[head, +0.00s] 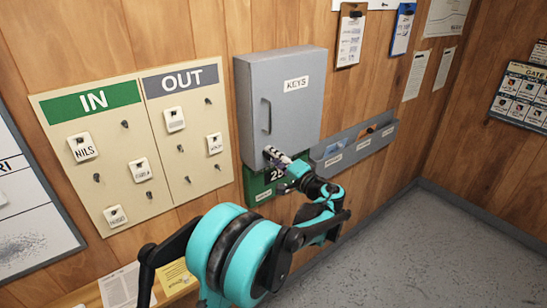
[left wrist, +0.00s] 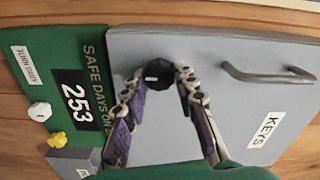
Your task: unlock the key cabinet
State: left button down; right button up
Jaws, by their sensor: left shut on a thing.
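The grey key cabinet (head: 282,95) hangs on the wood wall, marked KEYS, with its door shut and a bar handle (head: 266,116) on the left side. It fills much of the left wrist view (left wrist: 225,110), turned on its side. A black lock knob (left wrist: 156,73) with a short white mark sits on the door near its lower edge. My left gripper (left wrist: 158,80) is shut on the knob, one finger at each side. In the head view my left gripper (head: 272,156) reaches the cabinet's lower left corner and hides the knob. My right gripper is not in view.
A green safe-days board (head: 254,187) is just below the cabinet, with white and yellow knobs in the left wrist view. A grey wall tray (head: 355,147) is at the right. An IN/OUT tag board (head: 133,155) is at the left. Grey floor (head: 440,240) is clear at right.

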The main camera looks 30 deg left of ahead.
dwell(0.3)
pick_arm(q)
jog(key=c, duration=1.2)
grip_release()
jog(key=v, duration=1.2)
